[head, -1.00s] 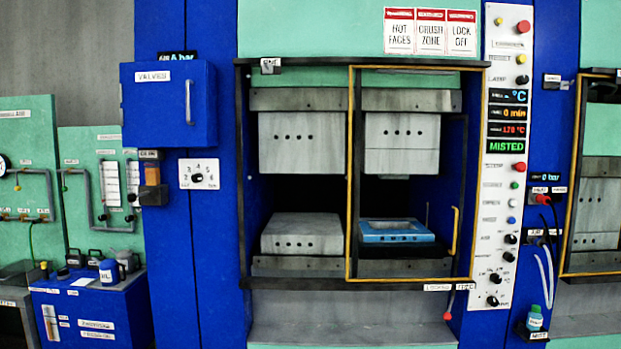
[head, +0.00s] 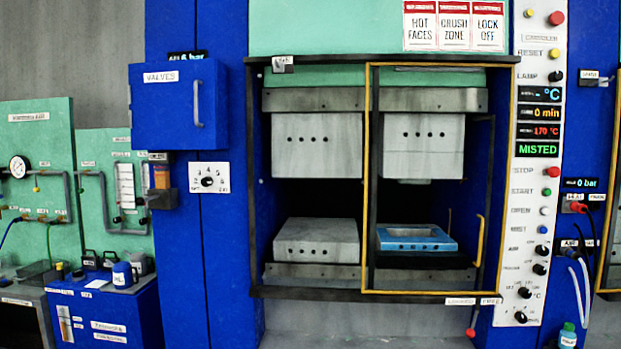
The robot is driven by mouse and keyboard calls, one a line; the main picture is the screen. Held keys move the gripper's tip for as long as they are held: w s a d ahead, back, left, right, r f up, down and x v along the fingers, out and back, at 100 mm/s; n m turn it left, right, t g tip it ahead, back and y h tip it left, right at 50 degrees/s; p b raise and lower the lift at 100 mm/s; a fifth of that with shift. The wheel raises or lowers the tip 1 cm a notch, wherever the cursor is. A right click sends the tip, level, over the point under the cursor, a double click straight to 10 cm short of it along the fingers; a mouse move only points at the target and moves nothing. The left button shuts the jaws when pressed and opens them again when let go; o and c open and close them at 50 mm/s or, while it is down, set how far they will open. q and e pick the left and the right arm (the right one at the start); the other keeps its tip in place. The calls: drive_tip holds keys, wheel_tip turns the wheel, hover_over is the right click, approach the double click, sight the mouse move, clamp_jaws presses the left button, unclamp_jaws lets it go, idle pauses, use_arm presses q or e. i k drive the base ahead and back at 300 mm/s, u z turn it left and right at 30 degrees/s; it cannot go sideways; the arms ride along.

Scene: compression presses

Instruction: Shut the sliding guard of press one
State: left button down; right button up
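Press one, the press in the middle of the head view, has a sliding guard (head: 367,200) with a yellow frame. The guard stands over the right half of the opening, and the left half is uncovered. Its yellow handle (head: 479,240) is at the right side, low. Behind the guard a blue mould (head: 415,239) lies on the right lower platen. The left lower platen (head: 316,240) is bare. Neither of my grippers shows in the view.
A control column (head: 538,190) with buttons and displays reading 170 °C and MISTED stands right of the opening. A blue valve box (head: 178,105) juts out at the left. A blue cabinet (head: 105,315) with bottles stands lower left. Part of another yellow-framed guard shows at the right edge.

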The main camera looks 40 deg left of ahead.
sight(507, 168)
drive_tip(key=u, duration=0.5)
drive_tip(key=i, duration=1.25)
drive_tip(key=u, duration=0.15)
